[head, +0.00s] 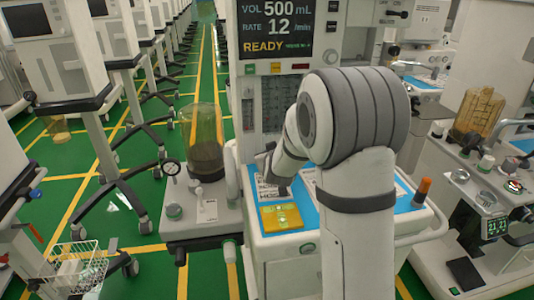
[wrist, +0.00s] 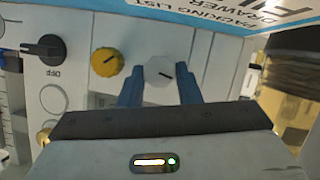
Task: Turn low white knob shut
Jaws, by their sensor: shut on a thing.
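The white knob (wrist: 157,72) sits on the pale front panel in the wrist view, with a short dark pointer mark angled to the lower right. My gripper (wrist: 160,80) has its two blue fingers on either side of it, shut on the knob's sides. In the head view my arm reaches over the cart in front of me and hides most of the panel. The knob cannot be made out there.
Left of the white knob are a yellow knob (wrist: 107,62) and a black knob (wrist: 45,47) marked OFF. A packing list sheet (wrist: 190,16) lies above.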

